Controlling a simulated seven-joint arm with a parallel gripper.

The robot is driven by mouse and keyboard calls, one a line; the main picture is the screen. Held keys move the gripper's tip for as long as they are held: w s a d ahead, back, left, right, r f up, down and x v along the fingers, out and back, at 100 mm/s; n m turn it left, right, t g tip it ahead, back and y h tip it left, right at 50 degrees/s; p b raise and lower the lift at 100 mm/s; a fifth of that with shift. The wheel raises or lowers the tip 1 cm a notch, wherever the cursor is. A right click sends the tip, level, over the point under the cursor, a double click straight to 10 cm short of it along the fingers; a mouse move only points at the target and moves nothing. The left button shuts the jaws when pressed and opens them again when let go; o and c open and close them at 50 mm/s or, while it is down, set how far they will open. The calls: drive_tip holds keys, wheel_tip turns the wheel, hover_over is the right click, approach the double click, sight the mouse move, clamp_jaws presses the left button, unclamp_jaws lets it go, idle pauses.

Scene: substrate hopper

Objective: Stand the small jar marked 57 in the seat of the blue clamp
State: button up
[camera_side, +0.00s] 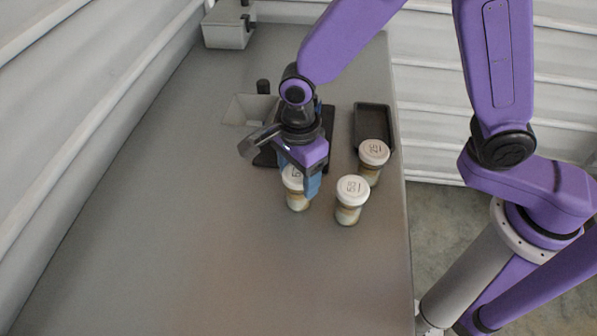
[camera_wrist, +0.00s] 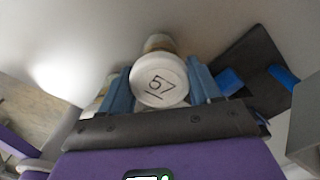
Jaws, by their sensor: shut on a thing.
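The small jar marked 57 (camera_wrist: 160,82) has a white lid and sits between the two blue fingers of my gripper (camera_wrist: 160,92) in the wrist view. In the side view the jar (camera_side: 298,200) hangs below or stands under my gripper (camera_side: 302,183), which is shut on it; I cannot tell whether its base touches the table. The blue clamp shows as two blue jaws (camera_wrist: 230,81) on a dark plate (camera_wrist: 252,72), right of the jar in the wrist view. In the side view my gripper hides most of the clamp; part of its dark plate (camera_side: 328,118) shows behind.
Two similar white-lidded jars stand close on the right, one apparently marked 59 (camera_side: 351,205) and one apparently 25 (camera_side: 373,156). A black tray (camera_side: 372,112) lies behind them. The front table is clear.

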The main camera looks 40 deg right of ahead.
drive_tip(key=shift+r, duration=2.5)
drive_tip(key=shift+r, duration=0.3)
wheel_tip(320, 180, up, 15)
drive_tip(key=w+d, duration=1.2)
drive_tip(key=w, duration=0.1)
drive_tip(key=shift+s+a+f, duration=0.1)
drive_tip(key=shift+s+f, duration=0.05)
drive_tip(key=shift+f, duration=3)
drive_tip(key=shift+s+a+f, duration=0.1)
drive_tip(key=shift+f, duration=3)
drive_tip(key=shift+s+a+f, duration=0.1)
drive_tip(key=shift+s+f, duration=0.05)
drive_tip(key=shift+f, duration=3)
drive_tip(key=shift+f, duration=0.3)
